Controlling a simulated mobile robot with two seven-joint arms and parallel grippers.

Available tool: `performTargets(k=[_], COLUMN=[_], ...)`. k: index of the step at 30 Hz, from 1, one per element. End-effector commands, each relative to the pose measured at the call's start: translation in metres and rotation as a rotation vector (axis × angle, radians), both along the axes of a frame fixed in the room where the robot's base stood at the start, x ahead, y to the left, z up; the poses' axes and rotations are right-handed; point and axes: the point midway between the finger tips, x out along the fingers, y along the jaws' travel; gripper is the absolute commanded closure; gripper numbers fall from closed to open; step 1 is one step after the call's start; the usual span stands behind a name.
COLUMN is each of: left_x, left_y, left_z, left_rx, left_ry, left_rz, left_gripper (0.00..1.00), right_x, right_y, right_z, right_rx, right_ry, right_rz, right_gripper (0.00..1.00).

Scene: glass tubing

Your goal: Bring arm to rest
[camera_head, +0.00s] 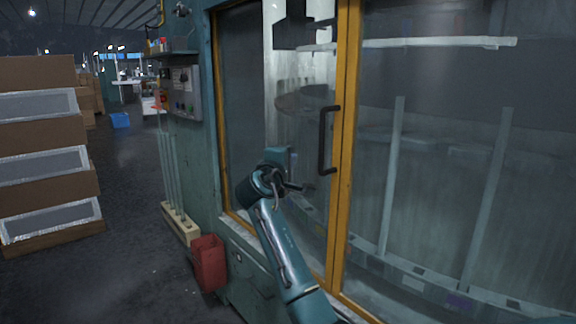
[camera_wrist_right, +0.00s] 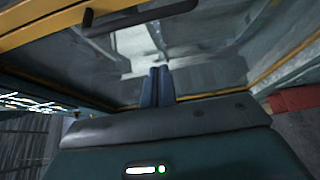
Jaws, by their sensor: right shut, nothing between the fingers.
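My right arm (camera_head: 283,245) reaches up from the bottom of the head view. Its gripper (camera_head: 285,180) is in front of the glass cabinet, left of and below the dark door handle (camera_head: 324,140), and apart from it. In the right wrist view the two dark fingers of the gripper (camera_wrist_right: 157,78) are together, with nothing between them. The cabinet glass and the handle (camera_wrist_right: 140,17) show beyond them. My left gripper is not in view.
The yellow-framed cabinet door (camera_head: 342,190) stands close to the right arm. A red bin (camera_head: 208,262) and a wooden rack (camera_head: 180,223) holding upright tubes stand at its left. Stacked boxes (camera_head: 45,135) are at far left. The floor (camera_head: 125,225) between is clear.

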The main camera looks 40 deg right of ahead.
Motion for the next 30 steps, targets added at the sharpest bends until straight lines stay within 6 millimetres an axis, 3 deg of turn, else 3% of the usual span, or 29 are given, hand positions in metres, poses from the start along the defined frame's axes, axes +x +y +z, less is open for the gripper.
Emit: performTargets(k=[9,11,13,17,22,26,30], left_x=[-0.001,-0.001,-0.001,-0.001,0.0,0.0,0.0], left_y=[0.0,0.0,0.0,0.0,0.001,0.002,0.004], left_z=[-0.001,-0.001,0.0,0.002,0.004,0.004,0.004], left_rx=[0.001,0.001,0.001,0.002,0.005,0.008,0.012], left_ry=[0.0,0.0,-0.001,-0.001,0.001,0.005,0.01], left_rz=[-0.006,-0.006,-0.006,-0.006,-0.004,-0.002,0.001], left_gripper=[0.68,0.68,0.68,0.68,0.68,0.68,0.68], right_x=[-0.005,-0.004,-0.003,-0.007,-0.042,-0.091,-0.162], right_y=[0.007,0.01,0.017,0.045,0.101,0.148,0.199], right_z=[-0.002,-0.011,-0.033,-0.106,-0.217,-0.291,-0.353], right_rx=[0.002,0.009,0.028,0.119,0.348,0.578,0.875], right_ry=[0.001,0.004,0.006,0.009,0.006,0.006,0.004], right_rz=[0.003,0.018,0.058,0.196,0.406,0.526,0.602], right_gripper=[1.0,1.0,1.0,1.0,1.0,1.0,1.0])
